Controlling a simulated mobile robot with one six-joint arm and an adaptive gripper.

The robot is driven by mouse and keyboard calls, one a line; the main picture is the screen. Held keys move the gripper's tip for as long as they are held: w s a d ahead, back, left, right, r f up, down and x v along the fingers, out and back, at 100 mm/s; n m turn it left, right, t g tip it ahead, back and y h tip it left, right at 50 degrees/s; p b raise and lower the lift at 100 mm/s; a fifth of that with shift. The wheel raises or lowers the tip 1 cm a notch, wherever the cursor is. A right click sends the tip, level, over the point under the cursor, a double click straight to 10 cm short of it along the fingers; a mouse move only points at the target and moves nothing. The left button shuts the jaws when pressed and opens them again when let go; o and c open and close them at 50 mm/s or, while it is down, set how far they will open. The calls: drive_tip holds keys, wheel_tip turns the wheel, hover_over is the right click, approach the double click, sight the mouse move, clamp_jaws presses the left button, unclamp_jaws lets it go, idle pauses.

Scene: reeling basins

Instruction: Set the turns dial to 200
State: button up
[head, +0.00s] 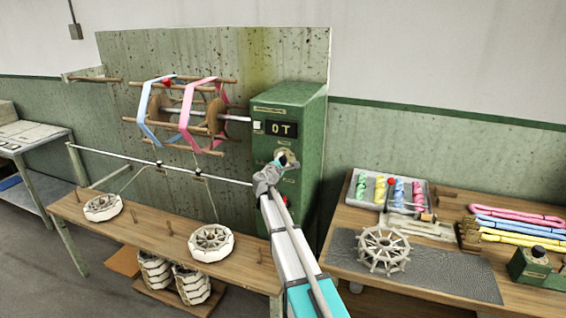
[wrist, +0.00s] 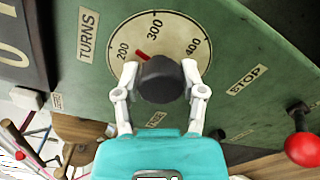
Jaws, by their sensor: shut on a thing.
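The turns dial, a black knob (wrist: 160,80) on a round cream scale (wrist: 178,38), is on the front of the green machine box (head: 295,115). The scale reads 200, 300 and 400 beside a TURNS label (wrist: 87,35). The knob's red pointer (wrist: 142,55) points between 200 and 300, nearer 200. My gripper (wrist: 160,86) has one pale finger on each side of the knob and is shut on it. In the head view my gripper (head: 278,165) covers part of the dial plate (head: 290,155).
A display (head: 282,129) on the box reads 0 T. A red knob (wrist: 302,149) and a STOP label (wrist: 248,79) are near my gripper. The reel (head: 185,115) with blue and pink bands is left of the box. A table (head: 345,215) with trays and skeins stands right.

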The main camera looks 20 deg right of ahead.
drive_tip(key=shift+n, duration=1.6)
drive_tip(key=o, duration=1.2)
drive_tip(key=shift+c, duration=0.2)
drive_tip(key=shift+s+a, duration=0.1)
drive_tip(key=v, duration=0.7)
drive_tip(key=shift+s+a+f, duration=0.1)
drive_tip(key=shift+s, duration=0.05)
